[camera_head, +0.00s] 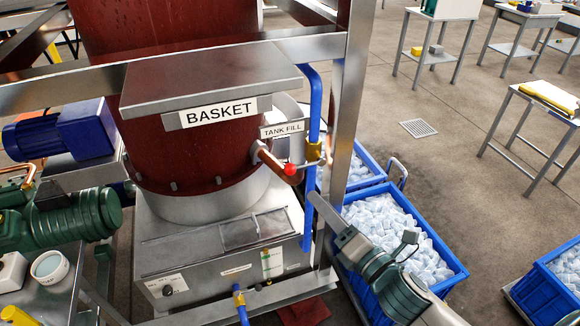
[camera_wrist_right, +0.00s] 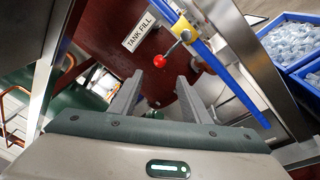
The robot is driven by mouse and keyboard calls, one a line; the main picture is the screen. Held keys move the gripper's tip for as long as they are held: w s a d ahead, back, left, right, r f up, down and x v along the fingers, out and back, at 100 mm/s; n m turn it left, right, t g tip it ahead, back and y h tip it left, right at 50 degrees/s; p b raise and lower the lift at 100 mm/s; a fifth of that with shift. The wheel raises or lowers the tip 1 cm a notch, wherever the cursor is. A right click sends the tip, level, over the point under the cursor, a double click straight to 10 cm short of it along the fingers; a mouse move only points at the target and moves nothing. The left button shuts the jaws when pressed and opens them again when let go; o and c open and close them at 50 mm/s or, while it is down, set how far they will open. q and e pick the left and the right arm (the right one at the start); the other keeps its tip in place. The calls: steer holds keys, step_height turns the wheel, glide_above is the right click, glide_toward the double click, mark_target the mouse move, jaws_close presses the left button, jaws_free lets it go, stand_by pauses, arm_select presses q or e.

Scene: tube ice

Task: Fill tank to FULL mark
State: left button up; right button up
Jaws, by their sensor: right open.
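The tank fill valve has a lever with a red ball knob (camera_head: 290,169) and a yellow valve body (camera_head: 314,151) on a blue pipe (camera_head: 315,108), beside the "TANK FILL" label (camera_head: 282,130). In the right wrist view, the red knob (camera_wrist_right: 159,61) appears just beyond and between the fingertips. My right gripper (camera_head: 314,197) is open and empty, below and right of the knob, apart from it. Its spread fingers (camera_wrist_right: 156,82) show in the wrist view. The metal tank (camera_head: 205,265) at the machine's base carries a small pale gauge strip (camera_head: 271,262); its level is too small to read. My left gripper is not seen.
A steel frame post (camera_head: 350,95) stands right of the blue pipe, close to my right arm. Blue crates of ice (camera_head: 452,270) stand on the floor to the right. Tables (camera_head: 535,115) stand farther off.

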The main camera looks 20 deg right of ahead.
steer(key=p, duration=0.2)
glide_toward(294, 172)
steer(key=d+x, duration=0.1)
steer(key=x, duration=0.4)
steer(key=p+x, duration=0.1)
steer(key=x, duration=0.1)
steer(key=a+x, duration=0.1)
steer(key=x, duration=0.2)
steer(key=shift+w+a, duration=0.1)
steer(key=shift+w, duration=0.1)
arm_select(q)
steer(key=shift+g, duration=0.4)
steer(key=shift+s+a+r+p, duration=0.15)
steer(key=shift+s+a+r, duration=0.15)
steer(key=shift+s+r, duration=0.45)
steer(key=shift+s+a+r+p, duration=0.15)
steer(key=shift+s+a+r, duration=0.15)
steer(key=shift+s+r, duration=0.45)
arm_select(e)
steer(key=shift+w+a+f, duration=0.1)
steer(key=shift+w+a, duration=0.1)
steer(key=shift+w, duration=0.4)
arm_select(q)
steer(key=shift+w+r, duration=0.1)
arm_select(e)
jaws_close()
